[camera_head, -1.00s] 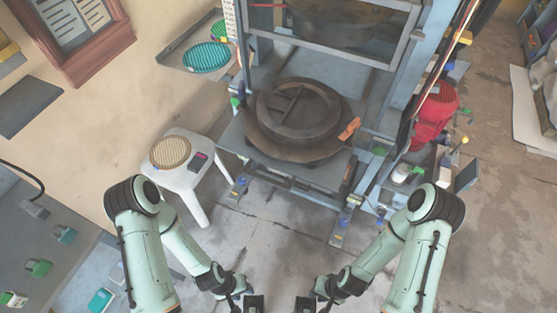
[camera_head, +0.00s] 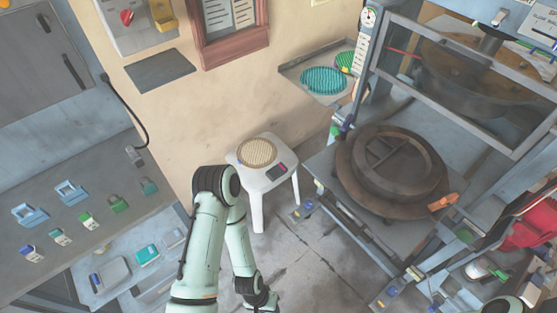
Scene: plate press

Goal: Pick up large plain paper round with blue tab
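A tan round (camera_head: 257,153) with a fine grid texture lies flat on the white stool (camera_head: 266,178). A small blue spot shows at its left edge; I cannot tell whether it is a tab on the round. A teal ribbed round (camera_head: 323,80) and a partly hidden green round (camera_head: 345,62) lie on the wall shelf. My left arm stands in front of the stool, its wrist low at the bottom edge; its gripper fingers are out of frame. Only a bit of my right arm shows at the bottom right, and its gripper is out of view.
The press with a dark round plate (camera_head: 392,170) and an orange handle (camera_head: 443,201) stands at the right. A grey bench (camera_head: 75,170) with several clips is at the left. Floor between stool and press is open.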

